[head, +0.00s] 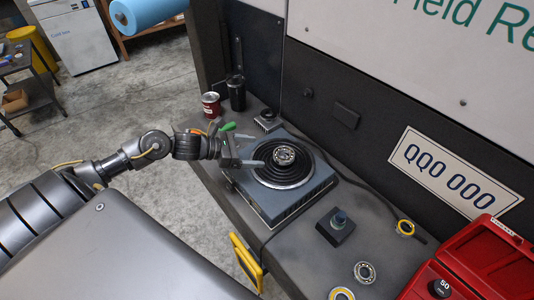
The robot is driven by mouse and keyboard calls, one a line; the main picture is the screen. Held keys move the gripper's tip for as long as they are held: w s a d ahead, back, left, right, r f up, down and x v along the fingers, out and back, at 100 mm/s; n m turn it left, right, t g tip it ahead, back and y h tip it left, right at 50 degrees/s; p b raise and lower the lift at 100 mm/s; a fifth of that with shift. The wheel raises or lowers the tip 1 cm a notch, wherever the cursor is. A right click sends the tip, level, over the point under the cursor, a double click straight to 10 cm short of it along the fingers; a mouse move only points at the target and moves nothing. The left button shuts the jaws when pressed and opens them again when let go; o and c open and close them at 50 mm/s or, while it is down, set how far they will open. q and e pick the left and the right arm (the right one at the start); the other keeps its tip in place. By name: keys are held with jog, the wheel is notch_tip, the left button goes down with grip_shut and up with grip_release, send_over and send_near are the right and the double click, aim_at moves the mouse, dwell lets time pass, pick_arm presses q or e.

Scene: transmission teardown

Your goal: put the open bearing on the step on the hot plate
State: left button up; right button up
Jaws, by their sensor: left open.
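The hot plate (283,207) is a grey-blue box with a round black ringed heater (262,176) on top, standing on the bench. A metal open bearing (284,156) with visible balls lies flat at the middle of the rings, apparently on the raised centre step. The step itself is mostly hidden under it. My left gripper (267,153) reaches in from the left, its fingers apart and pointing at the bearing. The fingertips end just left of the bearing, and nothing is held between them. My right gripper is not in view.
A dark block with a knob (338,224) stands right of the hot plate. A red case (470,265) is at far right. A red can (211,104) and black cup (236,95) stand behind.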

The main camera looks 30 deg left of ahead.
pick_arm(q)
jog(key=shift+v, duration=1.05)
jog(key=shift+s+a+f, duration=0.1)
jog(key=shift+s+a, duration=0.15)
jog(key=shift+a, duration=0.05)
